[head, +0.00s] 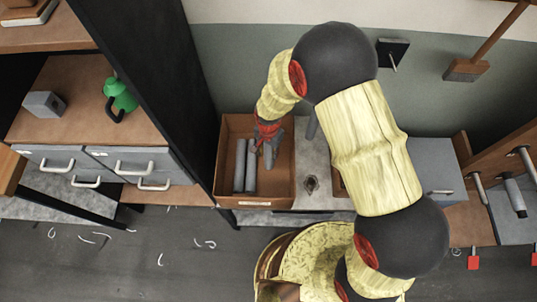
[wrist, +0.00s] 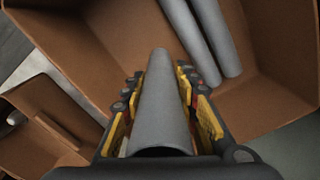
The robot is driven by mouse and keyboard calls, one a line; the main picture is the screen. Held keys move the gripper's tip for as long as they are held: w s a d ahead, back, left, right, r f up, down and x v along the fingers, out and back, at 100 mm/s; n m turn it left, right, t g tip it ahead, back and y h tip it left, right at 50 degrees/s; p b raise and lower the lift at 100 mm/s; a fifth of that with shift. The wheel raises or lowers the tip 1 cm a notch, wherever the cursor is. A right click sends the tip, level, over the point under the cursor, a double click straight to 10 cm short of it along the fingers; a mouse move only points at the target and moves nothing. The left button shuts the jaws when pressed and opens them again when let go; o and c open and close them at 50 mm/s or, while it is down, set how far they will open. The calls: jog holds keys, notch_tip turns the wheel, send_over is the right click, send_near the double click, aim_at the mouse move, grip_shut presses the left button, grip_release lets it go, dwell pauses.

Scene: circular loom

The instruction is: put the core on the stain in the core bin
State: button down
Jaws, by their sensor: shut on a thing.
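My gripper (head: 267,140) is shut on a grey cylindrical core (wrist: 160,105), gripped between its yellow-padded fingers in the wrist view. The gripper is over the right part of the core bin (head: 228,187), an open brown box with a label on its front. Two more grey cores (head: 245,165) lie side by side in the bin's left half; they also show in the wrist view (wrist: 205,35). I cannot tell whether the held core touches the bin floor. The dark stain (head: 311,185) on the pale top right of the bin has no core on it.
Another brown box (wrist: 40,130) shows at the lower left of the wrist view, mostly behind my arm in the head view. A grey drawer unit (head: 110,165) and a shelf with a green can (head: 119,97) stand left. Pale scraps (head: 95,237) litter the floor.

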jog(key=shift+f, duration=1)
jog(key=shift+f, duration=0.2)
jog(key=c, duration=1.4)
grip_release()
jog(key=shift+r, duration=0.15)
